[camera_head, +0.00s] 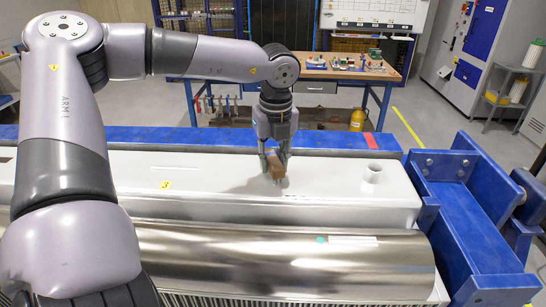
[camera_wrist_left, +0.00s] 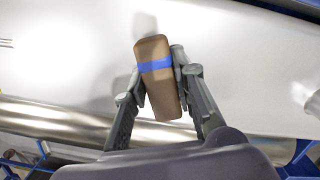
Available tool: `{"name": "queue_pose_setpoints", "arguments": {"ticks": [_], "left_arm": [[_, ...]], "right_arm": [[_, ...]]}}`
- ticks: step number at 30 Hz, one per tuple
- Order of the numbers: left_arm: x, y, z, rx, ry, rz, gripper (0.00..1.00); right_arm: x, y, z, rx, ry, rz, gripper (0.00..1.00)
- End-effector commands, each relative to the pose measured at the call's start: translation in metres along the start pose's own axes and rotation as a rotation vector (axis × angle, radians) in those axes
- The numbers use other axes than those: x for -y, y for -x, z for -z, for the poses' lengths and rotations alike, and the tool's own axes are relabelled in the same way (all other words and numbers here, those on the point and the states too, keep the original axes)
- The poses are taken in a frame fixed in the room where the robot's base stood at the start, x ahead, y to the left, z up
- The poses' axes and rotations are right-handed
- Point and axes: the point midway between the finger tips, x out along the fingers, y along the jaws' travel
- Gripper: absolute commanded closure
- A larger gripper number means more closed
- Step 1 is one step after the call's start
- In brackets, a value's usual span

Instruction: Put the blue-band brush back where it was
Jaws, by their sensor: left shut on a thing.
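The brush is a brown block with a blue band around it. It shows in the left wrist view (camera_wrist_left: 160,88) between the two fingers, and as a small brown block in the head view (camera_head: 276,167). My left gripper (camera_head: 275,162) is shut on the brush, over the white top of the long workpiece (camera_head: 220,178). In the left wrist view the fingers of my left gripper (camera_wrist_left: 157,85) hold the brush by its sides, and it tilts slightly. I cannot tell whether the brush touches the white surface. My right gripper is not in view.
The blue jig frame (camera_head: 465,215) stands at the right end. A short white pipe stub (camera_head: 373,174) rises from the white top, right of my gripper. A shiny metal cylinder (camera_head: 285,258) lies in front. A workbench (camera_head: 335,72) with small parts stands behind.

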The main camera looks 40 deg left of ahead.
Motion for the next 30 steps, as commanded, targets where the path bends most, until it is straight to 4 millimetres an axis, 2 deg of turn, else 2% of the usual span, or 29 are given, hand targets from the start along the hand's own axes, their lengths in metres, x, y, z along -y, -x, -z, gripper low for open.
{"name": "queue_pose_setpoints", "arguments": {"ticks": [8,9,17,30], "left_arm": [[0.0004,-0.0029,0.0001,0.002,0.000,0.001,1.00],[0.0003,-0.0020,0.0000,0.001,0.000,0.001,0.74],[0.0002,-0.0015,0.0001,0.001,0.000,0.000,0.57],[0.0008,0.0051,-0.0006,0.003,0.000,0.002,0.56]], "right_arm": [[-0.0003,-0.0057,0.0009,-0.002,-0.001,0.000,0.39],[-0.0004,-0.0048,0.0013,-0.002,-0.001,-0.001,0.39],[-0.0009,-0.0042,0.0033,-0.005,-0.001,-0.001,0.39],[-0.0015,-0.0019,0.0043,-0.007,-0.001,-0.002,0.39]]}}
